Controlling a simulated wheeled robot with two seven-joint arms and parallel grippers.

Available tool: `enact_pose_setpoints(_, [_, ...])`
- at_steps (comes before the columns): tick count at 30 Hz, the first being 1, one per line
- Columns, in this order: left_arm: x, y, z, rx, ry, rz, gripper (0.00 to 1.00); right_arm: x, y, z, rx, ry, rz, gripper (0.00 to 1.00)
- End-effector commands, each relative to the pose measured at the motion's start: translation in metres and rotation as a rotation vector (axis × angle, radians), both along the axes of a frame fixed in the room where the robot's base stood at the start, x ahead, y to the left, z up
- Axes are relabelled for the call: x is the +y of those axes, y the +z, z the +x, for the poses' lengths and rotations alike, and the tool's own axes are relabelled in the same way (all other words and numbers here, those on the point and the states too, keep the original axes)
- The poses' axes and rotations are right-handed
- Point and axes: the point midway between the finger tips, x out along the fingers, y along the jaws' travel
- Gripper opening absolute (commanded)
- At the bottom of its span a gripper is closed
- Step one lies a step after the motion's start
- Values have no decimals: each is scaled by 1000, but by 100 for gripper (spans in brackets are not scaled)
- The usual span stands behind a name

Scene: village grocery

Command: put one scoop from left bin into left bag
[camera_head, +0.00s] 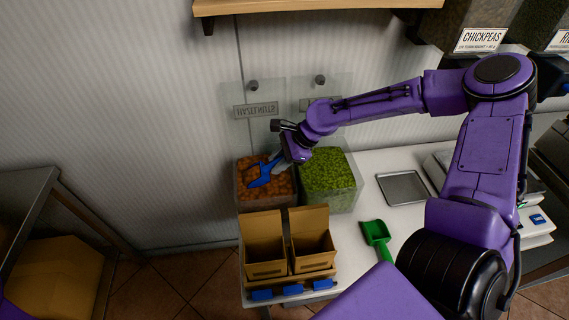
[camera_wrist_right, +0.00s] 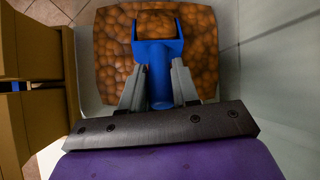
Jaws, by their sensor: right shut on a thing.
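The left bin (camera_head: 238,190) is a clear box of brown hazelnuts under a HAZELNUTS label. My right gripper (camera_head: 292,160) is over this bin, shut on the handle of a blue scoop (camera_head: 262,174). In the right wrist view the gripper fingers (camera_wrist_right: 157,88) clasp the blue handle (camera_wrist_right: 157,78), and brown nuts show inside the scoop's bowl. I cannot tell whether the bowl touches the nuts below. The left bag (camera_head: 265,252) is an open brown carton in front of the bins; its inside bottom is hidden. My left gripper is not in view.
A bin of green contents (camera_head: 330,178) adjoins on the right. A second open bag (camera_head: 313,245) stands beside the left bag. A green scoop (camera_head: 376,238) and a metal tray (camera_head: 404,187) lie on the white counter. A wooden shelf (camera_head: 310,5) hangs above.

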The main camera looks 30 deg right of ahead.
Motion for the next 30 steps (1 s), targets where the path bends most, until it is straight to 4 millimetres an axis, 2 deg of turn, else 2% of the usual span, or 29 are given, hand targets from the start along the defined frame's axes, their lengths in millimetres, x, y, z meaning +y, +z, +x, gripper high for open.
enact_pose_setpoints(2, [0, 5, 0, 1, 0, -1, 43, -5, 2, -2, -41, -12, 97, 0])
enact_pose_setpoints(5, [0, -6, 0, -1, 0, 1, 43, -10, -3, -4, -104, -11, 226, 0])
enact_pose_setpoints(7, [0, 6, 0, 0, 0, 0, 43, -14, 13, -5, -132, -6, 277, 0])
enact_pose_setpoints(14, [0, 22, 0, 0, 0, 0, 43, -31, 37, -14, -206, -5, 431, 0])
enact_pose_setpoints(21, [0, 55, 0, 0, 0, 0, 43, -47, 59, -22, -231, 0, 479, 0])
enact_pose_setpoints(30, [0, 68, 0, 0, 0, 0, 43, -58, 66, -28, -245, 2, 509, 0])
